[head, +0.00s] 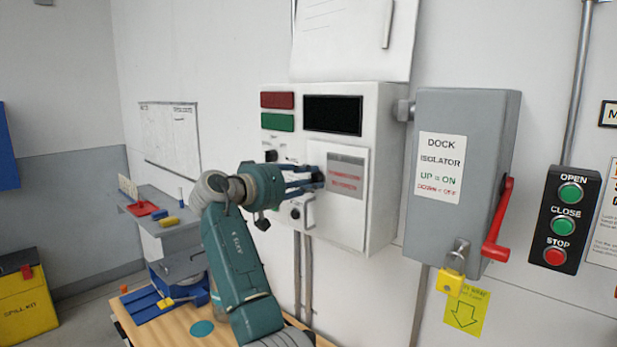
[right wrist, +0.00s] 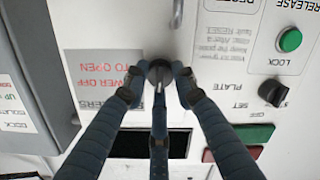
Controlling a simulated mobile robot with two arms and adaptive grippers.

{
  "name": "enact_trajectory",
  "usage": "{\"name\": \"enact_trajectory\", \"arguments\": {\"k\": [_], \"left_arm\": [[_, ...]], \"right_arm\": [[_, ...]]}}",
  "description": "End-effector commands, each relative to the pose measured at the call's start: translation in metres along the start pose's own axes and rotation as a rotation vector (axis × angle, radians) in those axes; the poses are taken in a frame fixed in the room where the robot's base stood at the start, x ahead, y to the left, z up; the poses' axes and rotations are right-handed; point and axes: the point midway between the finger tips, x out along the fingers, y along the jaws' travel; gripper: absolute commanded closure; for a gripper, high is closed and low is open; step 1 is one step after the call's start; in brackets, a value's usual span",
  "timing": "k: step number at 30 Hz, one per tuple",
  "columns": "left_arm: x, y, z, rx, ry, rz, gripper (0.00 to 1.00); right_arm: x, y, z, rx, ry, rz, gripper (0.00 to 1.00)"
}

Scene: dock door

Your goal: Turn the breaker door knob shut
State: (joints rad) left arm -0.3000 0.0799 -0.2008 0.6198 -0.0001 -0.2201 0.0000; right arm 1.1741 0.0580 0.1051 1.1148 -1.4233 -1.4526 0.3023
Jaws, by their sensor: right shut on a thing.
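The breaker door (head: 338,222) is a white panel on the front of the white control box, with a grey label in red print. It looks flush with the box. Its black round knob (right wrist: 158,72) sits near the door's edge in the right wrist view. My right gripper (head: 316,181) is at the door's left edge, with its dark blue fingers shut around the knob. The fingers (right wrist: 158,88) also show around it in the right wrist view. The knob is mostly hidden by the fingers in the head view. My left gripper is not in view.
A grey isolator box (head: 455,180) with a red lever (head: 497,225) stands to the right. A button station (head: 563,220) is beyond it. A black selector (right wrist: 272,93) and green button (right wrist: 290,40) are near the fingers. A wooden bench (head: 180,325) lies below.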

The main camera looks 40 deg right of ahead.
Motion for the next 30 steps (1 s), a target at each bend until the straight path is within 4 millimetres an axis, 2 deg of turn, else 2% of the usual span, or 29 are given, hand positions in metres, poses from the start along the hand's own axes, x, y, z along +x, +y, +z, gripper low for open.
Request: {"name": "enact_trajectory", "arguments": {"k": [8,21,22,24,25,30], "left_arm": [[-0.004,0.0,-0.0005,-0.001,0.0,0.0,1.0],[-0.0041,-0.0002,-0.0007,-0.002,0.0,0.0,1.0],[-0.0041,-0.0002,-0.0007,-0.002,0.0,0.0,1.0],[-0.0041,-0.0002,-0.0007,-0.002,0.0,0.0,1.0],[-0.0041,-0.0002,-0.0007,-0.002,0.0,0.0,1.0],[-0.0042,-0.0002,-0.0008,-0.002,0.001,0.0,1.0]], "right_arm": [[0.0005,-0.0015,0.002,-0.075,-0.009,0.005,1.0],[0.0004,-0.002,0.0027,-0.086,-0.01,0.006,1.0],[0.0004,-0.002,0.0027,-0.085,-0.01,0.006,0.72],[0.0004,-0.0018,0.0025,-0.085,-0.009,0.006,0.58],[0.0004,-0.0017,0.0023,-0.085,-0.009,0.006,0.55],[0.0002,-0.0012,0.0013,-0.083,-0.007,0.006,0.55]]}}
